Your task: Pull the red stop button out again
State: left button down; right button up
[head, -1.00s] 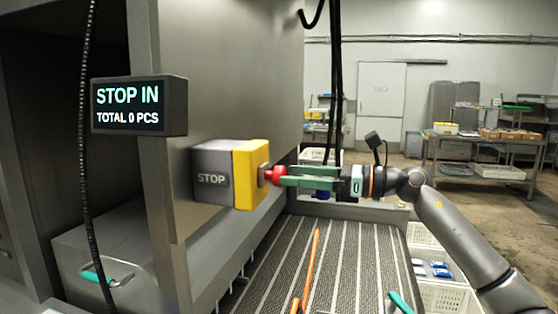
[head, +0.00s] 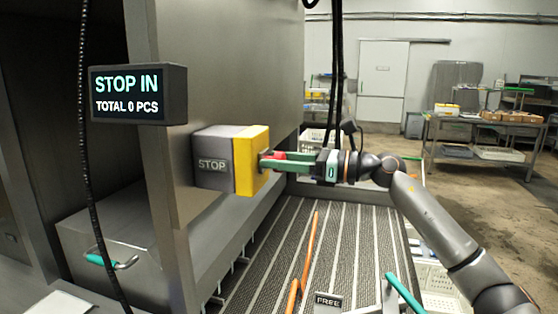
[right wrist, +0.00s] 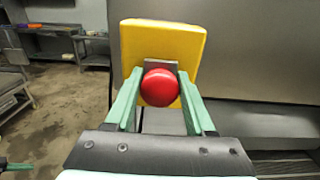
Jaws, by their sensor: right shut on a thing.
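The red stop button (head: 279,155) sits on the yellow face plate (head: 252,160) of a grey box labelled STOP (head: 212,166). In the right wrist view the round red button (right wrist: 160,87) lies between my two green fingers, in front of the yellow plate (right wrist: 165,45). My right gripper (head: 270,160) is shut on the button from its sides, with the fingertips close to the plate. The fingers hide part of the button in the head view. The display (head: 138,94) reads "STOP IN" and "TOTAL 0 PCS".
The steel machine wall (head: 220,80) stands behind the box. A striped conveyor bed (head: 340,250) with orange rods lies below my right arm. Black cables (head: 337,80) hang just behind the gripper. A worktable (head: 485,135) stands far off at the right.

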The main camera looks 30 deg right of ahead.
grip_shut()
dwell(0.4)
